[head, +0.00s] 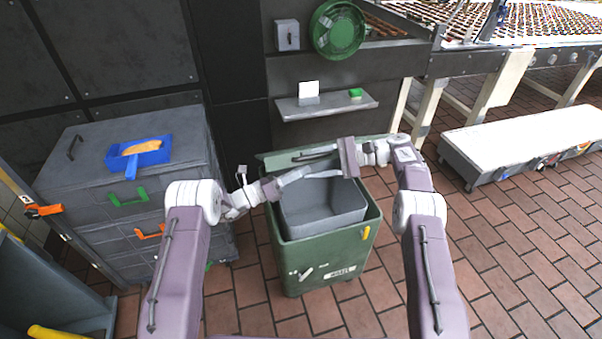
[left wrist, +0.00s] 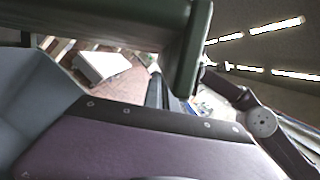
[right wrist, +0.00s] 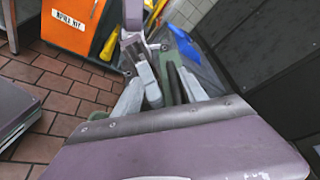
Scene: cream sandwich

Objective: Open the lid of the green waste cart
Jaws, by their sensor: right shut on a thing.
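The green waste cart (head: 322,262) stands upright in front of me, with a grey inner bin (head: 335,218) showing in its open top. Its green lid (head: 268,158) is raised at the back rim, seen nearly edge-on, with a dark handle (head: 312,155). A green edge also fills the top of the left wrist view (left wrist: 188,60). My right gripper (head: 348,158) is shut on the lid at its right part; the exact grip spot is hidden. My left gripper (head: 290,178) is over the left side of the opening, near the lid; its fingertips are unclear.
A grey drawer cabinet (head: 85,185) with a blue dustpan (head: 140,152) on top stands left. A wall shelf (head: 325,106) is behind the cart. A low white-topped platform (head: 525,135) lies right. Brick floor is free right of the cart.

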